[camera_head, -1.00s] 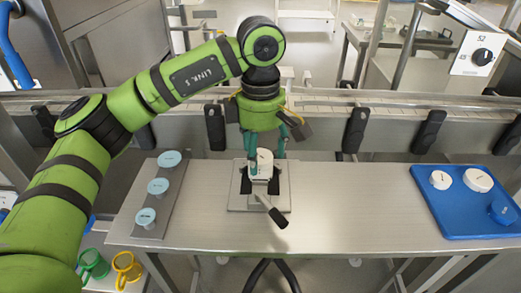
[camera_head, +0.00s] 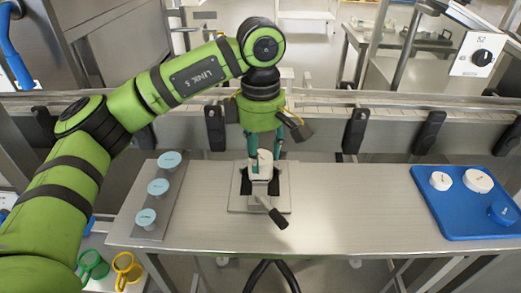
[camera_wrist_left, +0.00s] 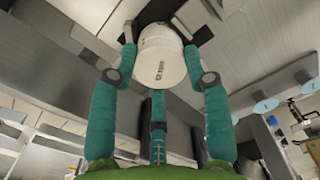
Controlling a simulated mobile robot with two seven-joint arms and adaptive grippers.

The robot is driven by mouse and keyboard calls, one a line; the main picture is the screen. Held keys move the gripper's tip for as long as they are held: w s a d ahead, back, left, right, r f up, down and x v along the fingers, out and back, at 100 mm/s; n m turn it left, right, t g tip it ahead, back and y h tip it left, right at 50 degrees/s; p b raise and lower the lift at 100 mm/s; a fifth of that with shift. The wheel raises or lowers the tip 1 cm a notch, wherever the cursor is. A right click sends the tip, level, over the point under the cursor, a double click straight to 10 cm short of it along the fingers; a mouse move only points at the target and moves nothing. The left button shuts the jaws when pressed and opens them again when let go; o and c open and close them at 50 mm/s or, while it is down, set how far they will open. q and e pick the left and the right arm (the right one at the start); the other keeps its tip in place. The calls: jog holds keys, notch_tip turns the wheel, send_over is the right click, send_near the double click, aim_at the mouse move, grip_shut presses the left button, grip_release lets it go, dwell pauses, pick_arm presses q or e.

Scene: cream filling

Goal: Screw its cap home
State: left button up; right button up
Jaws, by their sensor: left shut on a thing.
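My left gripper (camera_head: 264,152) points down over the middle of the steel table, with its teal fingers shut on a white round cap (camera_head: 265,160). In the left wrist view, the white cap (camera_wrist_left: 160,58) sits between the teal fingers and carries small dark print. Below the cap in the head view is a clamp fixture (camera_head: 241,200) with dark jaws and a black-handled lever (camera_head: 278,218) pointing toward the front. A container under the cap is mostly hidden, so I cannot tell how far the cap is seated. My right gripper is not in view.
A blue tray (camera_head: 440,215) with white and blue round lids lies at the right. A conveyor rail (camera_head: 400,122) runs behind the table. The table between fixture and tray is clear.

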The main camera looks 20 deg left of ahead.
pick_arm(q)
jog(key=m, duration=0.4)
jog(key=shift+f, duration=0.1)
jog(key=shift+c, duration=0.6)
jog(key=o, duration=1.4)
